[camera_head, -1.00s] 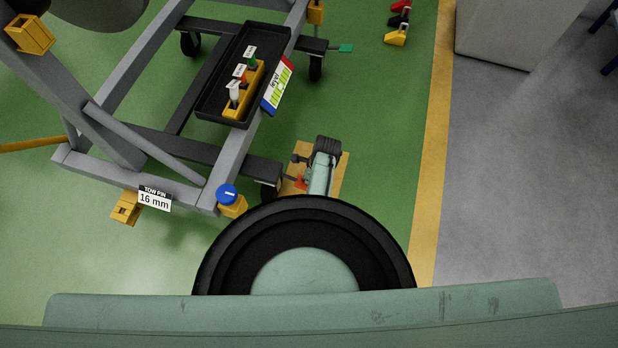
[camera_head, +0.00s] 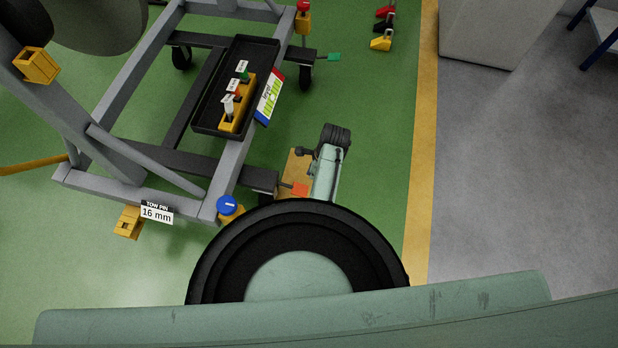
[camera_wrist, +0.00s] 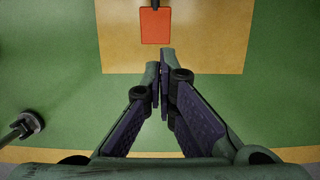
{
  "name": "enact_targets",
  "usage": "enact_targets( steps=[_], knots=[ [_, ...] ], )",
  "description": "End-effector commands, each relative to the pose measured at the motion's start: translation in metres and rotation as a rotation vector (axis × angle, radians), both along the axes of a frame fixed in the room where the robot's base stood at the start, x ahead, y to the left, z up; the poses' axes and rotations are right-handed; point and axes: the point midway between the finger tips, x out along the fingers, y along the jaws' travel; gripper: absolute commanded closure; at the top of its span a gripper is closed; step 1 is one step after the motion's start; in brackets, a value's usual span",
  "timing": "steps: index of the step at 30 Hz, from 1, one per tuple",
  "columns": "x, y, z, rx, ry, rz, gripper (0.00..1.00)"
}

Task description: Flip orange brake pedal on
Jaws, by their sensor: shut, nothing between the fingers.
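The orange brake pedal (camera_wrist: 156,25) is a flat orange-red square on a short dark stem at the top of the wrist view, over a tan panel (camera_wrist: 215,40). In the head view the orange pedal (camera_head: 300,189) shows just left of my arm's end, beside the cart's lower frame corner. My gripper (camera_wrist: 159,60) is shut and empty, its fingertips just below the pedal's near edge in the wrist view. A small gap shows between tips and pedal; their height difference is hard to tell. In the head view my gripper's fingers are hidden behind my arm.
The grey cart frame (camera_head: 230,165) stands left, with a black tray (camera_head: 207,118) of labelled pins. A blue knob (camera_head: 227,205) and a "16 mm" label (camera_head: 157,212) sit at its near end. Green floor is clear to the right, up to the yellow stripe (camera_head: 420,180).

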Motion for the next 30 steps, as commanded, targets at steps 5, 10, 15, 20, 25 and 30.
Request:
enact_targets(
  steps=[5, 10, 15, 20, 25, 30],
  knots=[
    [-0.001, -0.004, 0.016, 0.0, 0.0, 0.0, 1.0],
    [-0.002, -0.005, 0.019, 0.0, 0.001, 0.0, 1.0],
    [-0.002, -0.005, 0.019, 0.0, 0.001, 0.0, 1.0],
    [-0.002, -0.005, 0.019, 0.0, 0.001, 0.0, 1.0],
    [-0.002, -0.005, 0.019, 0.0, 0.001, 0.0, 1.0],
    [0.035, -0.006, 0.054, -0.063, -0.147, 0.138, 1.0]
  ],
)
